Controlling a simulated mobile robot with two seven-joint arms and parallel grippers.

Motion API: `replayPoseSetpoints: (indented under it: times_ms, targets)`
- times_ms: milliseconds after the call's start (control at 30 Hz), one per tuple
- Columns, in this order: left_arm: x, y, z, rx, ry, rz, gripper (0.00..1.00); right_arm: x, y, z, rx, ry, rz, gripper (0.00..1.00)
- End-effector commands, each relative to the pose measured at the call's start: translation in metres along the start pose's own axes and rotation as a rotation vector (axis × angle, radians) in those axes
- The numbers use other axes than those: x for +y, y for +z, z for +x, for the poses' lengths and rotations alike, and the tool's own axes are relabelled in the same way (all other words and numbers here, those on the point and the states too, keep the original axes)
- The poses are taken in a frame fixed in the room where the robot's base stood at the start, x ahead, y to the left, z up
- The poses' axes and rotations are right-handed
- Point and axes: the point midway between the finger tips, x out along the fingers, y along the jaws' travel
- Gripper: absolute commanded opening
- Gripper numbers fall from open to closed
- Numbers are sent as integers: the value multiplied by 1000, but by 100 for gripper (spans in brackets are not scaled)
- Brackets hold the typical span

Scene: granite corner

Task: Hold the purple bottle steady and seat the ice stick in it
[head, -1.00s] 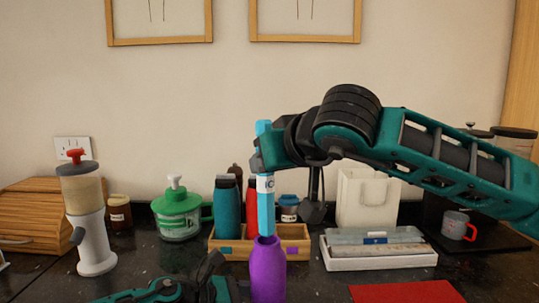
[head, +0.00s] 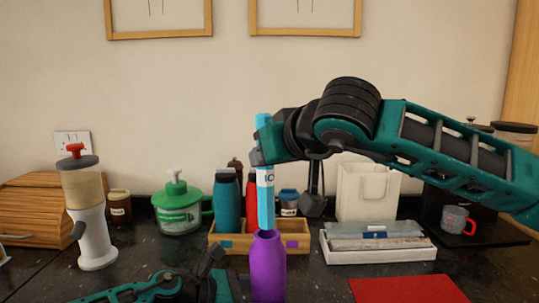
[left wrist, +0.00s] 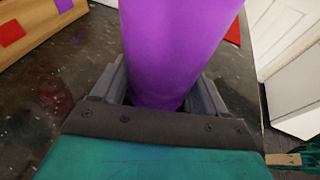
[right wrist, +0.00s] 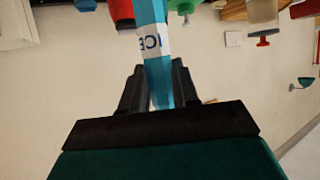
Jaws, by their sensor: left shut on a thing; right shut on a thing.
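The purple bottle (head: 268,268) stands upright at the front centre of the counter. In the left wrist view the bottle (left wrist: 175,45) is between the fingers of my left gripper (left wrist: 160,88), which is shut on it. The light-blue ice stick (head: 266,205), with a white "ICE" label, hangs nearly upright above the bottle. Its lower end is at the bottle's mouth; I cannot tell whether it is inside. My right gripper (head: 261,150) is shut on the stick's upper part. The right wrist view shows the stick (right wrist: 158,75) between my right fingers (right wrist: 157,90).
Behind the bottle, a wooden box (head: 232,243) holds a teal bottle (head: 227,205) and other bottles. A white tray (head: 380,256) and red mat (head: 408,290) lie to the right. A green-lidded container (head: 178,210) and a grey-white dispenser (head: 92,225) stand left.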

Motion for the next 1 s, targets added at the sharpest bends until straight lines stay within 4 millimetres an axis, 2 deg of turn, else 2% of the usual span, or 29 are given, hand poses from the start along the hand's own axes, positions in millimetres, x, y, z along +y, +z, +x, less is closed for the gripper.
replayPoseSetpoints:
  times_ms: [467,1000]
  targets:
    - [0,0,0,-1,0,0,56,0,0,0,1,0,0,0]
    - [0,1,0,-1,0,0,56,0,12,6,0,0,0,0]
